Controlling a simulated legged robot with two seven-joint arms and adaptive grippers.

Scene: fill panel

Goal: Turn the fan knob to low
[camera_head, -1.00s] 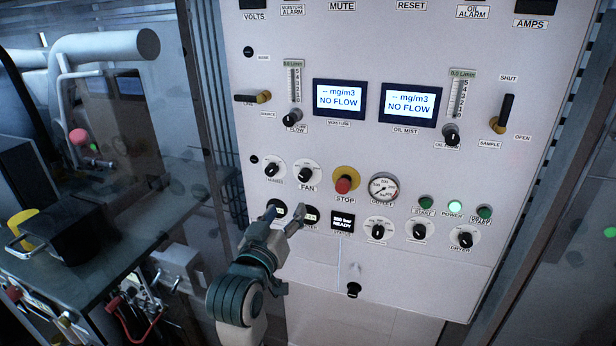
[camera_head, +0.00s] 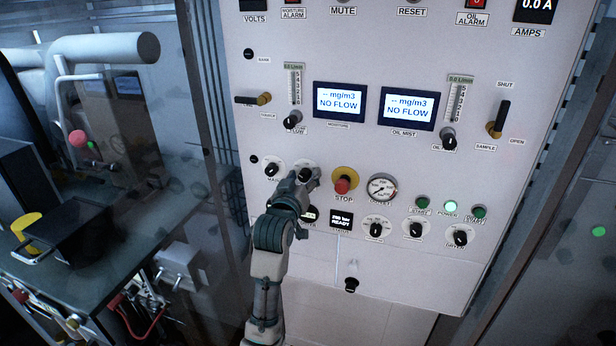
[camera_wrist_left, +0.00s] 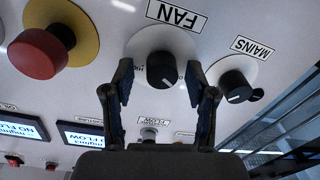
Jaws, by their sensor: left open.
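The fan knob (camera_wrist_left: 161,68) is a black knob on a white round plate under the FAN label (camera_wrist_left: 176,14) in the left wrist view, where the picture is upside down. My left gripper (camera_wrist_left: 157,78) is open, with one finger on each side of the knob. I cannot tell whether the fingers touch it. In the head view the left gripper (camera_head: 305,177) is over the fan knob (camera_head: 305,172) and hides part of it and its label. My right gripper is not in view.
The mains knob (camera_wrist_left: 236,86) is close beside the fan knob. The red stop button (camera_head: 342,186) on its yellow ring is on the other side. Two NO FLOW displays (camera_head: 338,101) are above. The panel face (camera_head: 300,255) below is mostly clear.

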